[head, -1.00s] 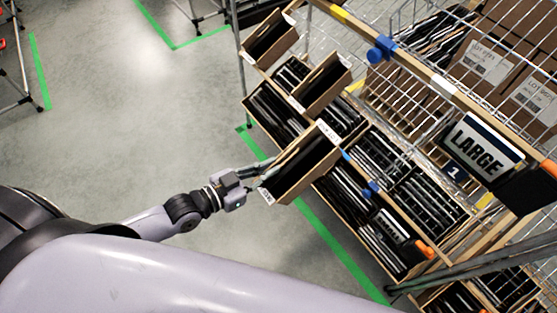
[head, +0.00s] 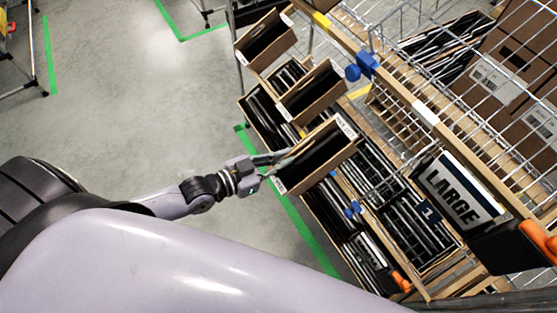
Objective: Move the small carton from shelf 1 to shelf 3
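The small carton (head: 338,157) is an open-topped brown cardboard box with a dark inside. It is tilted and sits in front of the rack, at the middle of the head view. My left gripper (head: 280,163) is at the carton's left end, with its fingers closed about the near wall; the exact contact is partly hidden. The shelf rack (head: 425,112) has wooden edges and wire mesh. My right gripper is not in view.
Two similar tilted cartons, an upper one (head: 268,45) and a middle one (head: 318,97), stand along the rack close to the held one. Bins of dark flat items (head: 405,222) lie behind and below. Blue clamps (head: 364,65) sit on the rack edge. The grey floor (head: 130,110) at left is clear.

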